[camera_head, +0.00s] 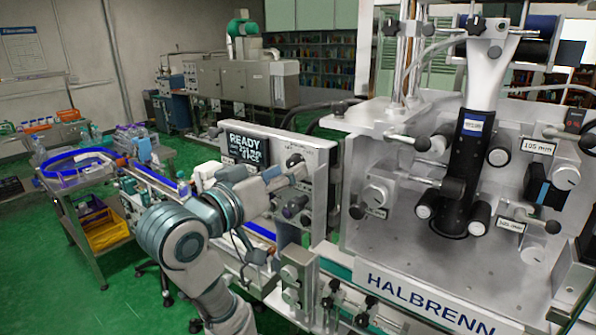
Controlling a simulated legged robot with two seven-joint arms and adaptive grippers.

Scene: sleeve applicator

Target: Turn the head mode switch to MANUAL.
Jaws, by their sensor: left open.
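My right gripper is not in view.
The HALBRENN machine (420,285) fills the right side, with knobs, rollers and clamp levers sticking out. Below the panel is a conveyor with a blue strip (261,231). A cart with a yellow bin (104,229) stands at left. Green floor is open at lower left.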

